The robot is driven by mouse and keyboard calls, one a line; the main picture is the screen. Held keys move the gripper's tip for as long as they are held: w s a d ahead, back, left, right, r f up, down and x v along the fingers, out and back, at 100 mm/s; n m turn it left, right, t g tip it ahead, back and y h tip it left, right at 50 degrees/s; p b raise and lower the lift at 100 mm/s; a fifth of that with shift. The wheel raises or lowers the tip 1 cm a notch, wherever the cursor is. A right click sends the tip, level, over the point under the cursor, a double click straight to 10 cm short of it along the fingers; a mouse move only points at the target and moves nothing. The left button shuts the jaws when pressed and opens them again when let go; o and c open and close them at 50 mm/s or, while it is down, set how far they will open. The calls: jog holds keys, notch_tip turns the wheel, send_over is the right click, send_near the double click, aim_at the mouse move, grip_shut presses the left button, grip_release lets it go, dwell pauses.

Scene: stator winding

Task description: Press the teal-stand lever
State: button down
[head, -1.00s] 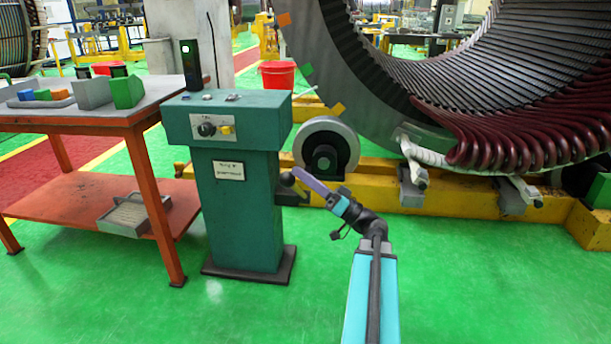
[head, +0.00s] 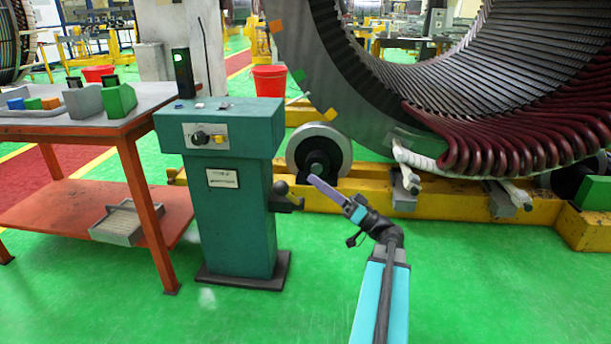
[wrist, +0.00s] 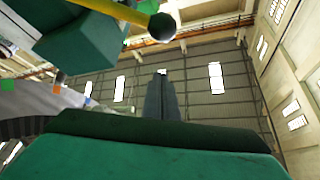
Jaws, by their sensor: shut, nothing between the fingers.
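The teal stand (head: 233,215) stands upright left of my arm, with a control box on top. Its lever (head: 293,199) sticks out from the right side and has a dark ball knob (head: 281,187). My gripper (head: 311,179) is shut and empty, just right of the knob and slightly higher in the head view, with a visible gap. In the wrist view the shut fingers (wrist: 161,97) point up the picture. The knob (wrist: 162,27) on its yellow rod (wrist: 115,9) lies beyond the fingertips, apart from them, beside the teal stand (wrist: 82,42).
An orange table (head: 75,130) with coloured blocks and bins stands left of the stand. A grey roller wheel (head: 300,150) and yellow rail (head: 350,190) lie behind the lever, under the large stator (head: 335,85). The green floor in front is clear.

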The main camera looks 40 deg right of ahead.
jog(key=shift+v, duration=1.9)
jog(key=shift+r, duration=0.1)
